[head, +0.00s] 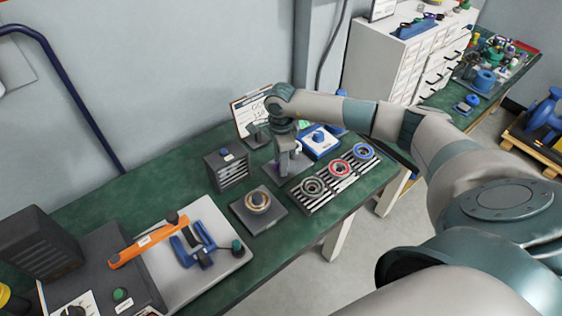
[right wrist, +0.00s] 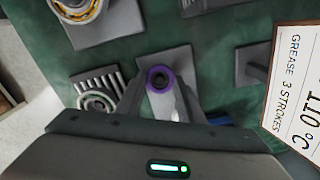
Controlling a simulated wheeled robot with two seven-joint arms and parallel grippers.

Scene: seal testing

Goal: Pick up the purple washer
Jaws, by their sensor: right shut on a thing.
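The purple washer (right wrist: 155,74) shows in the right wrist view as a purple ring with a dark centre, at the tips of my right gripper (right wrist: 162,88). My right gripper (head: 286,170) is shut on the washer, over a grey square plate (right wrist: 166,62). In the head view the gripper points down over this plate, and the washer cannot be made out clearly. Whether the washer is clear of the plate, I cannot tell. My left gripper is not in view.
Right of the gripper, a slotted rack (head: 320,199) holds a dark, a red and a blue ring. A bearing plate (head: 258,221), slotted block (head: 228,180), blue-and-white box (head: 321,152) and sign (head: 248,110) stand close around. An orange-handled tool (head: 148,242) lies at the left.

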